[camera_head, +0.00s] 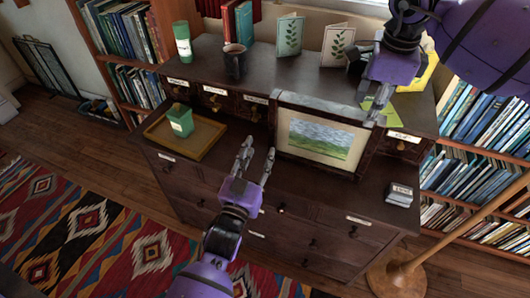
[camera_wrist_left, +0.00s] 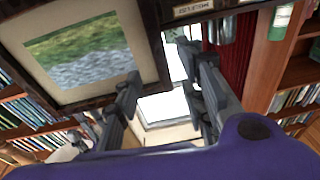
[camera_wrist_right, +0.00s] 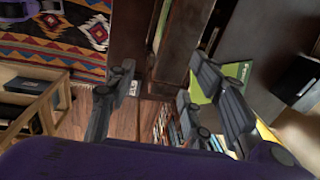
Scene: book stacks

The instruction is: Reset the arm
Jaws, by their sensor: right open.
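My left gripper (camera_head: 258,158) is open and empty in front of the desk, left of the framed landscape picture (camera_head: 320,138). In the left wrist view its two fingers (camera_wrist_left: 165,85) are apart with nothing between them, and the picture (camera_wrist_left: 85,55) is beside them. My right arm comes in from the top right of the head view, with its gripper (camera_head: 372,102) near the picture's top right corner. In the right wrist view the right fingers (camera_wrist_right: 165,95) are wide apart. A green sheet (camera_wrist_right: 235,75) shows behind one finger; I see nothing held.
The dark desk (camera_head: 180,185) carries a tray (camera_head: 205,140) with a green pot (camera_head: 181,120), a dark mug (camera_head: 235,62), a green container (camera_head: 182,42) and two leaf cards (camera_head: 289,36). A lamp base (camera_head: 396,276) stands at the right front. Bookshelves flank the desk.

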